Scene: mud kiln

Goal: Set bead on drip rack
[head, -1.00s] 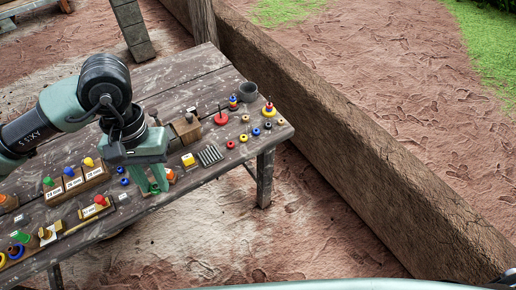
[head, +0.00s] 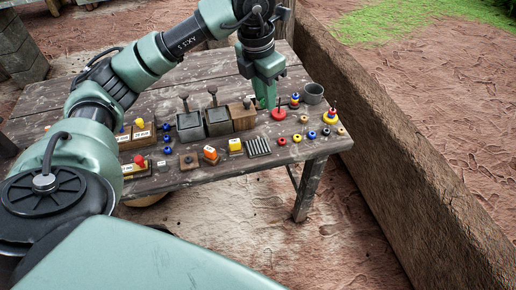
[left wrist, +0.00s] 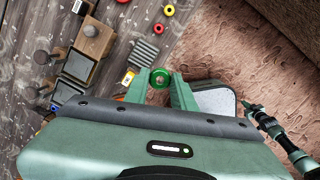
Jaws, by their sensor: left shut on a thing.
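My left gripper (head: 264,101) is above the right part of the wooden table, near the red disc with a post. In the left wrist view its fingers (left wrist: 160,84) are shut on a green ring-shaped bead (left wrist: 159,77). The bead is hidden in the head view. A grey ribbed rack (head: 258,147), which looks like the drip rack, lies near the table's front edge. It also shows in the left wrist view (left wrist: 144,53), apart from the bead. What looks like my right gripper (left wrist: 251,108) is small at the right of the wrist view; its opening is unclear.
Dark boxes with handles (head: 190,126) and a wooden block (head: 242,118) stand left of my gripper. Several coloured rings, a red disc (head: 279,114) and a grey cup (head: 313,94) occupy the table's right end.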

